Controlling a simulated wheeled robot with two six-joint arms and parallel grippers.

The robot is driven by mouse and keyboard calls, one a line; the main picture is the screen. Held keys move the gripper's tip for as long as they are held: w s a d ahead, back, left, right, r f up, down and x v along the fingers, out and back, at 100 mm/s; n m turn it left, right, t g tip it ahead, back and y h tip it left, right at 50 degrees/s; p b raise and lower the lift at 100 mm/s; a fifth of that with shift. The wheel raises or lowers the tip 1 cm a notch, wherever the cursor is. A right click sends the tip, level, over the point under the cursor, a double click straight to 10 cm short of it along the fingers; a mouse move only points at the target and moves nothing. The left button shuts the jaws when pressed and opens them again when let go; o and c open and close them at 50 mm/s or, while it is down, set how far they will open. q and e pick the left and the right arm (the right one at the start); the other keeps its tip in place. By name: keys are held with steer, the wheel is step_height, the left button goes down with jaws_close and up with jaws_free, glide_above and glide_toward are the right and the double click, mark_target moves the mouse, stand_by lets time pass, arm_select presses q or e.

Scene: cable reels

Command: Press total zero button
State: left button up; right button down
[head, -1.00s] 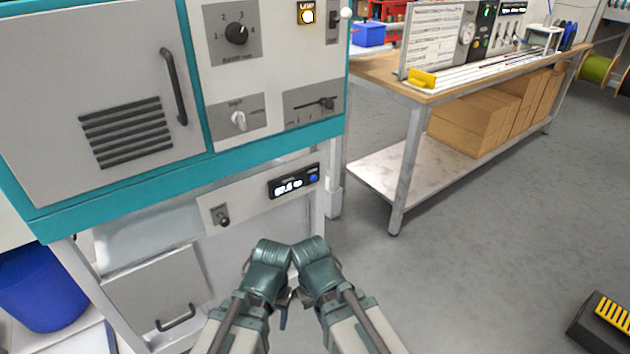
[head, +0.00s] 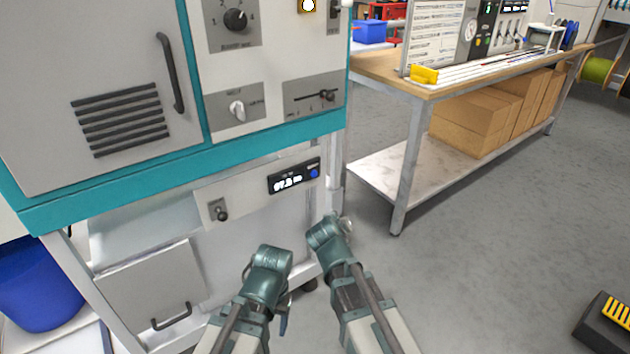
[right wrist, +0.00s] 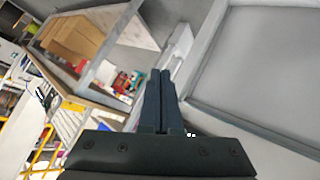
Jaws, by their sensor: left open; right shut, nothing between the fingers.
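A small black display panel (head: 294,176) with lit white digits and a round blue button (head: 314,173) at its right end is on the lower front of the teal and grey machine. No label on the button can be read. My right arm reaches up just below and right of the panel. My right gripper is mostly hidden behind its wrist in the head view; the right wrist view shows its fingers (right wrist: 160,92) shut and empty. My left gripper (head: 284,316) is low in front of the machine, partly hidden by its arm, open and apart from the panel.
A dark knob (head: 221,214) sits left of the display, above a drawer with a handle (head: 171,317). A workbench (head: 410,150) with cardboard boxes (head: 470,125) below stands to the right. A blue bin (head: 40,285) is at left. The floor between is clear.

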mark_target(314, 174)
steer(key=w+r+n+t+b, duration=0.1)
steer(key=w+r+t, duration=0.3)
steer(key=w+r, duration=0.1)
steer(key=shift+w+y, duration=0.4)
steer(key=shift+w, duration=0.45)
steer(key=w+a, duration=0.4)
steer(key=w, duration=0.3)
steer(key=shift+w, duration=0.3)
steer(key=shift+a, duration=0.15)
stand_by(1.3)
steer(key=shift+w+a, duration=0.2)
steer(key=shift+w, duration=0.15)
steer(key=shift+w+a, duration=0.2)
steer(key=shift+w, duration=0.2)
stand_by(0.7)
steer(key=shift+s+d, duration=0.1)
steer(key=shift+s, duration=0.1)
steer(key=shift+s+d, duration=0.35)
steer(key=shift+s, duration=0.2)
